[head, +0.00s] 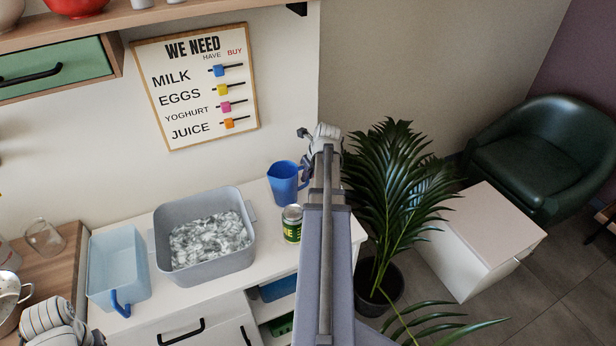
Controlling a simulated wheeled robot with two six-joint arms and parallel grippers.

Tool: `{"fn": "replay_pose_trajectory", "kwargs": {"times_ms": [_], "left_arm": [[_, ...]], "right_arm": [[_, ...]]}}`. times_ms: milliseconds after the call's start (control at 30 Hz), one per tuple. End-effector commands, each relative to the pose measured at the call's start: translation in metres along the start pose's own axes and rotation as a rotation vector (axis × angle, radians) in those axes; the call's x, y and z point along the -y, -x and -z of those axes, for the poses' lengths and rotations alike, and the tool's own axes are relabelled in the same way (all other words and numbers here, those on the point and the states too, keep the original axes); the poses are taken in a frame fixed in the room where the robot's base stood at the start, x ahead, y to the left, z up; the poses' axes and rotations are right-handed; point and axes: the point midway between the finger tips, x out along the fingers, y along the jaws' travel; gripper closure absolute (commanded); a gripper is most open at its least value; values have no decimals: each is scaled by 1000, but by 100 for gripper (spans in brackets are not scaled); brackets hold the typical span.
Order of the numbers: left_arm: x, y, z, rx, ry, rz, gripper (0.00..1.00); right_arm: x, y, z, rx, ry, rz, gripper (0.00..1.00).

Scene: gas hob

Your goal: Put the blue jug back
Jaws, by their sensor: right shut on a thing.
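The blue jug (283,184) is upright at the back right of the white counter, its handle towards the right. I cannot tell whether its base touches the counter. My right gripper (308,160) is at the handle side of the jug and shut on it; the arm hides most of the fingers. My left gripper (62,328) shows only in part at the bottom left, away from the jug, and its fingers are not clear.
A green can (292,223) stands just in front of the jug. A grey tub (207,272) of crumpled pale material and a light blue bin (118,255) stand to the left. A potted plant (400,185) is close on the right, past the counter's end.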

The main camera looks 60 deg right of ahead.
Motion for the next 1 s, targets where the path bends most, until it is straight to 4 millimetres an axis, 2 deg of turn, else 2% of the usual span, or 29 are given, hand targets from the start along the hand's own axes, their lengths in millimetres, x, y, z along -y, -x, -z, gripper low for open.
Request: {"fn": "replay_pose_trajectory", "kwargs": {"times_ms": [67,100,367,767,1000], "left_arm": [[0,-4,0,0,0,0,50],[0,-3,0,0,0,0,50],[0,-2,0,0,0,0,50],[0,3,0,0,0,0,50],[2,25,-2,0,0,0,50]], "right_arm": [[0,-4,2,0,0,0,100],[0,-3,1,0,0,0,82],[0,-2,1,0,0,0,55],[0,2,-1,0,0,0,55],[0,27,-2,0,-1,0,55]]}}
